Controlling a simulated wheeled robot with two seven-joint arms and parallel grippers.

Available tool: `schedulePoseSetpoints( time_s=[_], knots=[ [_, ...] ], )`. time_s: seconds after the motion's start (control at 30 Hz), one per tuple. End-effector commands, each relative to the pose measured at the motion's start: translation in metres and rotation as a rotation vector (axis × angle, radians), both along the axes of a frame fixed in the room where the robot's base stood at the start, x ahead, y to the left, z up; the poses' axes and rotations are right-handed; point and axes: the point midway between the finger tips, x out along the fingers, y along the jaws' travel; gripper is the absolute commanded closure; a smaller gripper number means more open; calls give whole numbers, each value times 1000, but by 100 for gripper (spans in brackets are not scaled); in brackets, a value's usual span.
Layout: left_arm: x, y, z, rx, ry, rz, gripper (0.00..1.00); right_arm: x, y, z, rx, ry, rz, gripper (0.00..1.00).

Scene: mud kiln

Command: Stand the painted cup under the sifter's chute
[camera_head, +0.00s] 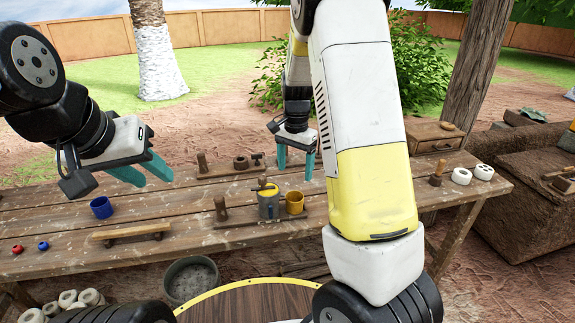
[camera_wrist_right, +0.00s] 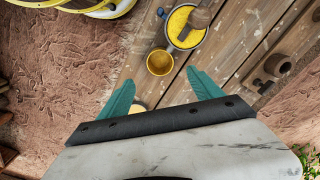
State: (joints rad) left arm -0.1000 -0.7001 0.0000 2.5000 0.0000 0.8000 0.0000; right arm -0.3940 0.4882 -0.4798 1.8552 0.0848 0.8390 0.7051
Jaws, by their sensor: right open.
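A blue cup (camera_head: 101,207) stands upright on the left part of the wooden table. A yellow cup (camera_head: 295,203) stands right beside a grey can-shaped sifter (camera_head: 268,205) with a yellow top and a wooden handle. In the right wrist view the yellow cup (camera_wrist_right: 160,62) looks empty, and the sifter (camera_wrist_right: 187,25) holds yellow stuff. I cannot tell which cup is the painted one. My right gripper (camera_head: 296,176) is open and empty, above and behind the yellow cup. My left gripper (camera_head: 156,183) is open and empty, above and right of the blue cup.
Wooden tools (camera_head: 235,164) lie along the back of the table. A wooden rail (camera_head: 132,233), red and blue balls, white rings (camera_head: 461,176) and a small wooden box (camera_head: 435,137) also rest on it. A grey bucket (camera_head: 190,282) stands below the front edge.

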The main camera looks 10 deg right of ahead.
Motion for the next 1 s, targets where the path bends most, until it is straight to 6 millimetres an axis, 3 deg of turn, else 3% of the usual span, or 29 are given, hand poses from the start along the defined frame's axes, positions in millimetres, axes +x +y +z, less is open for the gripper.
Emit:
schedulePoseSetpoints(
  time_s=[0.17, 0.27, 0.4, 0.6, 0.8, 1.0],
  knots=[
    [0, 0, 0, 0, 0, 0, 64, -22, 3, 41, 70, -61, 77, 25],
    [0, 0, 0, 0, 0, 0, 64, -49, 7, 78, 121, -131, 176, 25],
    [0, 0, 0, 0, 0, 0, 64, -94, 12, 124, 158, -249, 334, 25],
    [0, 0, 0, 0, 0, 0, 64, -164, 17, 171, 118, -425, 568, 25],
    [0, 0, 0, 0, 0, 0, 64, -219, 20, 186, 15, -547, 749, 25],
    [0, 0, 0, 0, 0, 0, 64, -240, 21, 187, -48, -589, 824, 25]
  ],
)
